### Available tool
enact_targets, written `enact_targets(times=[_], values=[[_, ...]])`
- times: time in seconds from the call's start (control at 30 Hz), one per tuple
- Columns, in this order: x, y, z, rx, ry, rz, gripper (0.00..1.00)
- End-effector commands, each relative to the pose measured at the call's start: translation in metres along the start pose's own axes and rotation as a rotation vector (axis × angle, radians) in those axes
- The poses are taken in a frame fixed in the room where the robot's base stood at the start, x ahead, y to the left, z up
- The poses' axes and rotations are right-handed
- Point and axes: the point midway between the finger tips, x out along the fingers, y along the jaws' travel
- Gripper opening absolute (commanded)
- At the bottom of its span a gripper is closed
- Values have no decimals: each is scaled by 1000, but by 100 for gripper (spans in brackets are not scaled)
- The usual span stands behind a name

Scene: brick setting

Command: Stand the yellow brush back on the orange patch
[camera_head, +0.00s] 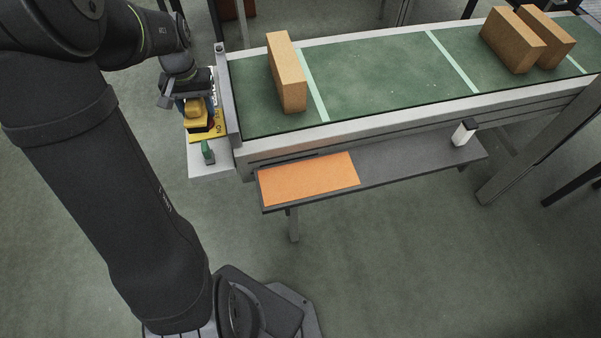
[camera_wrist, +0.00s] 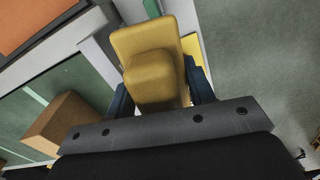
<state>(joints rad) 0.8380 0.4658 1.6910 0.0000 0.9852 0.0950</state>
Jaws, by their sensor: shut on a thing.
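The yellow brush (camera_wrist: 151,66) is held in my gripper (camera_wrist: 160,92), with its blue jaws on either side of the brush. In the head view the yellow brush (camera_head: 197,112) shows below my gripper (camera_head: 190,102), over a yellow printed sheet at the left end of the conveyor. Whether the brush touches the surface under it cannot be told. The orange patch (camera_head: 310,178) is bare and lies on the left part of a dark narrow shelf (camera_head: 405,162), right of and nearer than my gripper. The patch also shows at the top left of the wrist view (camera_wrist: 32,22).
A green conveyor (camera_head: 375,75) with a raised pale rim carries a brick (camera_head: 287,72) near its left end and two bricks (camera_head: 513,42) at the right. A small green-topped item (camera_head: 208,152) stands near the brush. A white block with a dark top (camera_head: 464,132) stands on the shelf's right end.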

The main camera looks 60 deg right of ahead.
Motion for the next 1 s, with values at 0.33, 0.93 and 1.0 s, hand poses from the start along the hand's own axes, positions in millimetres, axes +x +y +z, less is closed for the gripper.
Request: enact_targets(times=[0.33, 0.93, 1.0], values=[[-14, 133, 30, 251, 0, 0, 24], [12, 292, 167, 544, 0, 0, 24], [14, 302, 183, 572, 1, 0, 24]])
